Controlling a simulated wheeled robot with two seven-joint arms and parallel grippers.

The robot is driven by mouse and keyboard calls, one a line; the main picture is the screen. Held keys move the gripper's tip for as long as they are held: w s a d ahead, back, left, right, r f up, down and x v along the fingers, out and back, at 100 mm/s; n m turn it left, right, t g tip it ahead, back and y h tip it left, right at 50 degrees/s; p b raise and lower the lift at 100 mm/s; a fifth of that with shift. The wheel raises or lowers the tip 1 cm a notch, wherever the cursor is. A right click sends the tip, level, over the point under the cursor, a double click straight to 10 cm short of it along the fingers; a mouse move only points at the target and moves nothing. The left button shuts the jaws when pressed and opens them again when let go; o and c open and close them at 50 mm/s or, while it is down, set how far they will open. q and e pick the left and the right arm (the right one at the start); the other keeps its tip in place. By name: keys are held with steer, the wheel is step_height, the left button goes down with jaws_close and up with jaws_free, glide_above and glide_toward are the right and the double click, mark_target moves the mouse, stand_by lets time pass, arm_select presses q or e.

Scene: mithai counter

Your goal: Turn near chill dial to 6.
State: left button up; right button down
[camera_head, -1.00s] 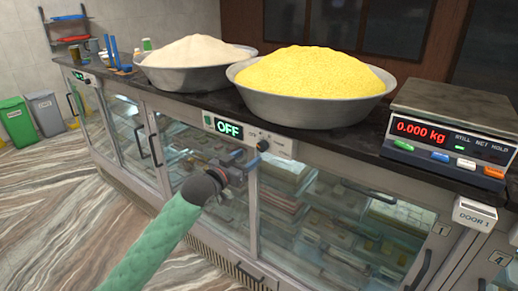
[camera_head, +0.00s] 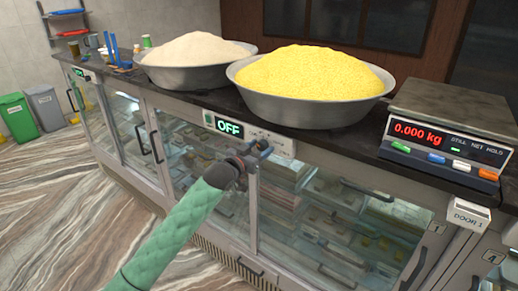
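The near chill panel (camera_head: 283,148) is a pale strip on the counter front below the yellow bowl. Its display (camera_head: 229,128) reads OFF in green. The dark dial at its right part is now covered by, or merges with, the tip of my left gripper (camera_head: 257,150). The gripper reaches up to the panel from below left; whether its fingers touch or hold the dial, or how far they are apart, I cannot make out. My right gripper is not in view.
A grey bowl of yellow grains (camera_head: 310,104) and a bowl of pale powder (camera_head: 190,77) stand on the counter above the panel. A scale (camera_head: 446,140) reading 0.000 kg is at right. Glass doors with handles lie below. A farther display (camera_head: 80,73) is at left.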

arm_select(q)
steer(key=c, duration=0.9)
steer(key=shift+o, duration=0.2)
